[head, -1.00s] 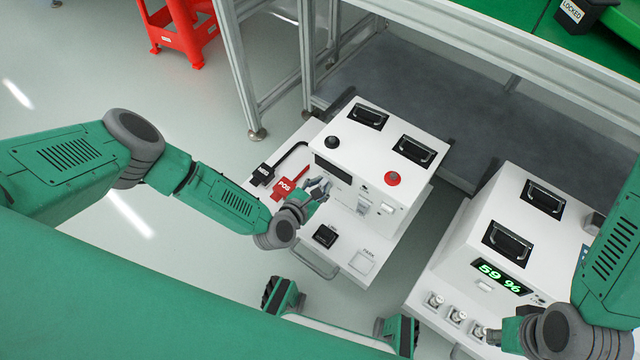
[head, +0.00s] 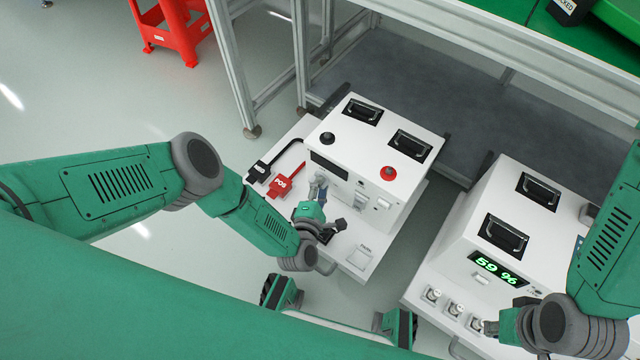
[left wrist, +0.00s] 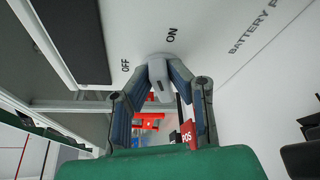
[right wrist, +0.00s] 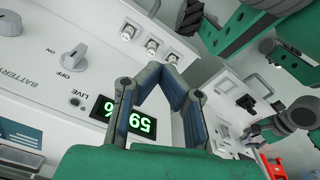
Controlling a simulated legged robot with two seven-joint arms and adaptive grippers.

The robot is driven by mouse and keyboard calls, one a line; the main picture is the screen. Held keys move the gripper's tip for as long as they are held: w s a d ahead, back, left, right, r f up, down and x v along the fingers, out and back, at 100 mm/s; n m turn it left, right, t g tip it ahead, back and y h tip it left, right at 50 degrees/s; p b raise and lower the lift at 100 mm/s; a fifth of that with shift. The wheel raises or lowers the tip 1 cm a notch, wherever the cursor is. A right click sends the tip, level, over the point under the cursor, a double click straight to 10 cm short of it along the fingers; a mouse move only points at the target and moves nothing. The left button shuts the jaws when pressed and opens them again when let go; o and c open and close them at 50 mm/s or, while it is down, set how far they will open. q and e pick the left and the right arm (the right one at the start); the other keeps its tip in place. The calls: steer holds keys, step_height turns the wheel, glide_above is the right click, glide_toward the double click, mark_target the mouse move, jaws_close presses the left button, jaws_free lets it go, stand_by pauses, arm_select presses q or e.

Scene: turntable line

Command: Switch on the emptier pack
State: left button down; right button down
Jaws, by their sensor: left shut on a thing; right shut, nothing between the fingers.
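The left battery pack (head: 404,188) is a white box with a dark, blank display (head: 329,165). The right battery pack (head: 549,245) has a lit display (head: 497,269) reading 59 %. My left gripper (head: 318,186) is at the left pack's front. In the left wrist view it is shut on a grey knob (left wrist: 159,88) between OFF and ON marks; the fingers partly hide its setting. My right gripper (head: 488,328) is shut and empty, beside the right pack's front sockets. The right pack's grey switch knob (right wrist: 73,58) shows clear of it in the right wrist view.
Black and red plugs (head: 290,184) lie left of the left pack. A white PARK pad (head: 359,257) lies on its front ledge. A metal frame (head: 300,60) stands behind. A red stool (head: 172,28) is at the back left. Floor shows between the packs.

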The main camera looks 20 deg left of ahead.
mark_target(325, 159)
arm_select(q)
steer(key=shift+s+d+f+m+t, duration=0.1)
steer(key=shift+f+m+t, duration=0.25)
steer(key=shift+m, duration=0.6)
steer(key=shift+s+d+f+m+t, duration=0.15)
steer(key=shift+m+t, duration=0.3)
steer(key=shift+m, duration=0.5)
steer(key=shift+w, duration=0.1)
steer(key=c, duration=1.5)
jaws_free()
steer(key=shift+f, duration=0.1)
steer(key=shift+w+a+r, duration=0.1)
steer(key=shift+r, duration=0.1)
steer(key=shift+r, duration=0.6)
steer(key=shift+y, duration=0.4)
step_height(325, 159, up, 7)
steer(key=shift+w+r, duration=0.1)
steer(key=shift+r, duration=0.65)
